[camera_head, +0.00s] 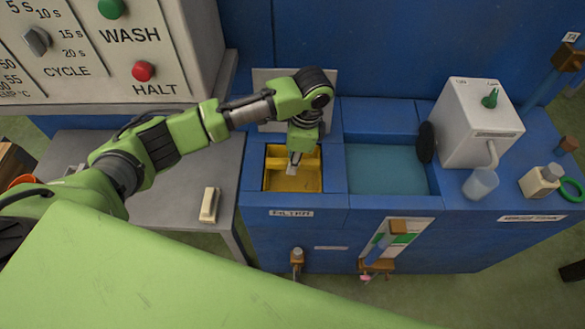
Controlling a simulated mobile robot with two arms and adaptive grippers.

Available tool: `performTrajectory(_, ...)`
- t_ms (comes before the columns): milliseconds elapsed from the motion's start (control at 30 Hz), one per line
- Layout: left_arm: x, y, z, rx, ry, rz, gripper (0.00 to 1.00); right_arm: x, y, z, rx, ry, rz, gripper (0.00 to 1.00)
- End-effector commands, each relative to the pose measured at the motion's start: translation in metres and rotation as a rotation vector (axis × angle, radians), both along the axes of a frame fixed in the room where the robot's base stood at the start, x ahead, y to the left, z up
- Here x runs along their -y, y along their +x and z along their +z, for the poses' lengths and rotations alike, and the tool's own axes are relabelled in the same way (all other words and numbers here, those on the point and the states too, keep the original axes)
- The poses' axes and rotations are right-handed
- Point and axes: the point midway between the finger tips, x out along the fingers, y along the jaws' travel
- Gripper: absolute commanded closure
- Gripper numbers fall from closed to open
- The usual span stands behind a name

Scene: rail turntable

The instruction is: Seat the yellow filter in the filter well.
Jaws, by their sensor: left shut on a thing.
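The yellow filter (285,182) is in the square filter well (278,200) of the blue bench, above the FILTER label. It looks level and within the well's walls, but I cannot tell whether it rests fully on the bottom. My left gripper (293,168) reaches down from above and is shut on the filter's upper middle part. The fingertips and the grip point are small and partly hidden by the wrist. My right gripper is not in view.
A water basin (385,170) lies right of the well. A grey side table (170,205) holds a small cream block (210,205). The control panel (100,50) stands behind my arm.

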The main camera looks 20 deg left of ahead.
Motion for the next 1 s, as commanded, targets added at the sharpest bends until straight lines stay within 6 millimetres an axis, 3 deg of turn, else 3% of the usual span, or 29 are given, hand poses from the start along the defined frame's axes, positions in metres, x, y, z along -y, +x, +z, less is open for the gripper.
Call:
performTrajectory(200, 0.0, 0.0, -0.032, -0.001, 0.001, 0.001, 1.0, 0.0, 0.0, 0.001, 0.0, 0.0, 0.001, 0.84)
performTrajectory(600, 0.0, -0.001, -0.037, -0.001, 0.0, 0.0, 1.0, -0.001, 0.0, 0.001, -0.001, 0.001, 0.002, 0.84)
performTrajectory(633, 0.0, -0.001, -0.039, -0.002, 0.0, 0.0, 0.83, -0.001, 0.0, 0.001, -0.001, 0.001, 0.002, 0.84)
performTrajectory(700, 0.0, -0.001, -0.038, -0.002, 0.0, 0.0, 0.69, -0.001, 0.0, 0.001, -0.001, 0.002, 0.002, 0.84)
performTrajectory(1000, 0.0, -0.001, -0.038, -0.001, 0.001, 0.0, 0.69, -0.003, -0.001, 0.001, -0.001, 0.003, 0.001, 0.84)
